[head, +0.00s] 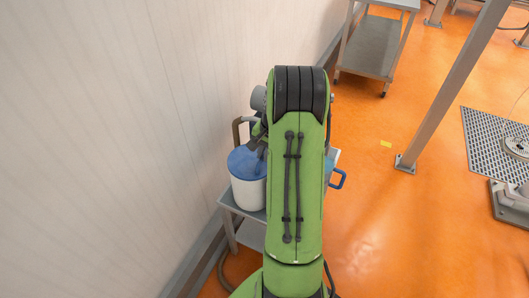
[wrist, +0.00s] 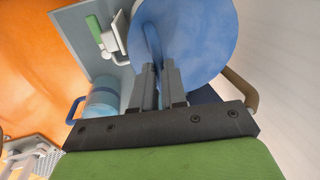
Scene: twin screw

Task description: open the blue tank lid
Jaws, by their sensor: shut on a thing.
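The blue tank lid (head: 242,162) sits on top of a white tank (head: 249,193) on a small grey table, left of my green arm in the head view. In the wrist view the round blue lid (wrist: 200,40) fills the upper middle. My gripper (wrist: 157,66) is shut on the raised blue ridge, the lid's handle (wrist: 152,42), which stands between its two grey fingers. In the head view my gripper (head: 258,150) is partly hidden by the arm. The lid looks seated on the tank; I cannot tell whether it has turned.
The grey table (wrist: 75,30) also bears a second blue-and-clear container (wrist: 103,98) with a blue handle (head: 339,179), and a green-and-white item (wrist: 112,40). A pale wall (head: 120,150) stands close on the left. The orange floor to the right is open up to a metal post (head: 440,100).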

